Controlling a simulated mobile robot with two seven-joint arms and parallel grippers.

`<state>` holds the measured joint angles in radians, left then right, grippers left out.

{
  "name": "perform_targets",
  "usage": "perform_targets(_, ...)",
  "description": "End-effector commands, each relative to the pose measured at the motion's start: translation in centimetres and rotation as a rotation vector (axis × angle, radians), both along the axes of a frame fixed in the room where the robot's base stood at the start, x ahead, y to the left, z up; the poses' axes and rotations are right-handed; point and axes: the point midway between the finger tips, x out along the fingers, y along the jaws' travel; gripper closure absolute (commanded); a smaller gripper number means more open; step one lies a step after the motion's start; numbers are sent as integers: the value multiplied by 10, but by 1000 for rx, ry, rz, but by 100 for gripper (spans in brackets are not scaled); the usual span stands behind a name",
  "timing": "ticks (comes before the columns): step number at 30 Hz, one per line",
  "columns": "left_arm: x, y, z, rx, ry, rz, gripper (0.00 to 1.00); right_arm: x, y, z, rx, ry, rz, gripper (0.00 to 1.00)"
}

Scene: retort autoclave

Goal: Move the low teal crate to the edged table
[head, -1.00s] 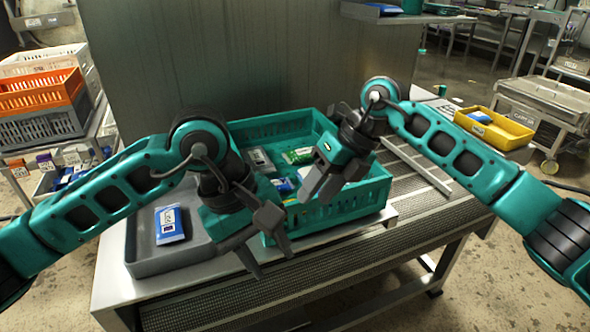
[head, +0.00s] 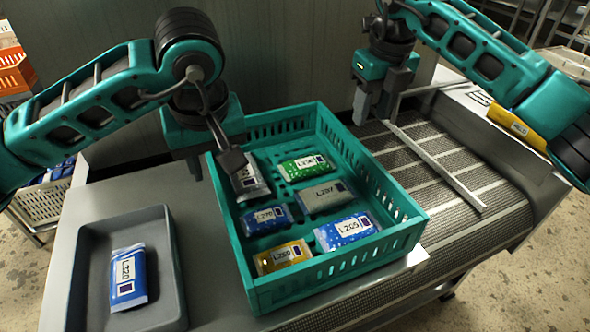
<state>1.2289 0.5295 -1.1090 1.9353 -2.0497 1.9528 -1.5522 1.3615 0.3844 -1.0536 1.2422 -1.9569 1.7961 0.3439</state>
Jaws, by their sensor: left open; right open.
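The low teal crate (head: 270,298) stands upright partly on the steel worktop and partly over the mesh belt. It holds several labelled packets: a green one (head: 305,166), grey ones, blue ones and a yellow one (head: 283,257). My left gripper (head: 214,160) is open above the crate's back left corner, its fingers pointing down and overlapping the rim in the picture; contact cannot be told. My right gripper (head: 377,106) is open and empty, beyond the crate's back right side, over the belt. I cannot tell which surface is the edged table.
A grey tray (head: 165,232) with a blue packet (head: 128,277) lies left of the crate on the steel worktop (head: 90,215). A metal bar (head: 440,168) crosses the mesh belt (head: 455,150) on the right. A yellow bin (head: 515,126) is partly hidden by my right arm.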

Motion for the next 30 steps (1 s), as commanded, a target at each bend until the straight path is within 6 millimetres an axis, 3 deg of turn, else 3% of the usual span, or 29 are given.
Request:
perform_targets(14,0,0,-4,-1,3,0,57,0,1,-4,2,1,1,57)
perform_targets(20,6,3,-29,1,6,1,57,2,2,-30,1,5,0,57)
perform_targets(30,22,10,-92,-1,5,1,57,10,5,-95,1,4,-1,57)
